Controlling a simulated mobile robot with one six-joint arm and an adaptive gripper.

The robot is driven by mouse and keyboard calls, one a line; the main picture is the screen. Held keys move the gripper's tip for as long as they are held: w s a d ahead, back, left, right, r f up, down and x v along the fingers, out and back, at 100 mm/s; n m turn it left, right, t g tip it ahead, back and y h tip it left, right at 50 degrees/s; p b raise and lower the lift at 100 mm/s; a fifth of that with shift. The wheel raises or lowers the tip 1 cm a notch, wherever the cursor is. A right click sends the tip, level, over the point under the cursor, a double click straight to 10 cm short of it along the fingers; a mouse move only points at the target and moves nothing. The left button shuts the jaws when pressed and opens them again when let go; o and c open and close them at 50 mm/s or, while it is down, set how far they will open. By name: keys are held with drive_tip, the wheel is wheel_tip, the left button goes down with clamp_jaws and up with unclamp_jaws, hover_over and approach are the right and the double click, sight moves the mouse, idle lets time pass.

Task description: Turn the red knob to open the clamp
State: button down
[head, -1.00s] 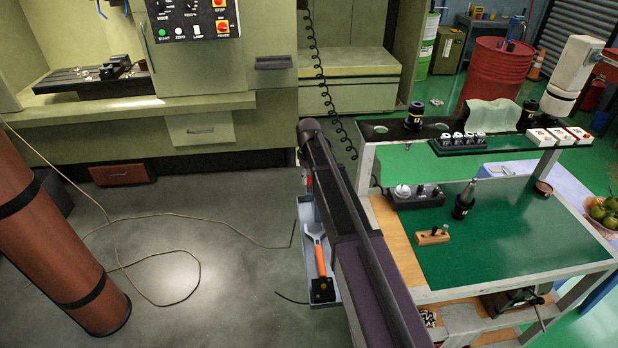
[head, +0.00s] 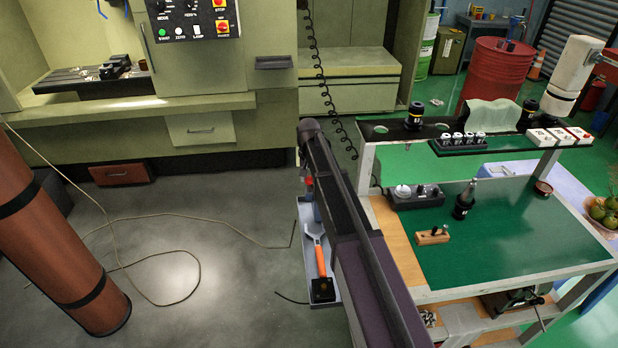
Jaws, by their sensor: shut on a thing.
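My dark arm crosses the middle of the head view from the bottom edge up to its rounded end, left of the cart. My gripper's fingers are hidden behind the arm, so what they hold does not show. A small red part (head: 309,182) shows at the arm's left edge, above a narrow grey tray. It may be the red knob, but it is too small and too covered to tell. The clamp itself cannot be made out.
The tray (head: 333,299) holds an orange-handled wrench (head: 320,258). On the cart's green top (head: 500,245) stand a dark tool holder (head: 464,200), a wooden block (head: 433,237) and a control box (head: 415,197). An orange-brown column (head: 60,235) stands left. A cable lies on the open floor between.

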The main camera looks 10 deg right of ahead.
drive_tip(key=m, duration=0.5)
idle(0.4)
drive_tip(key=shift+c, duration=1.7)
unclamp_jaws()
drive_tip(key=shift+s, duration=0.1)
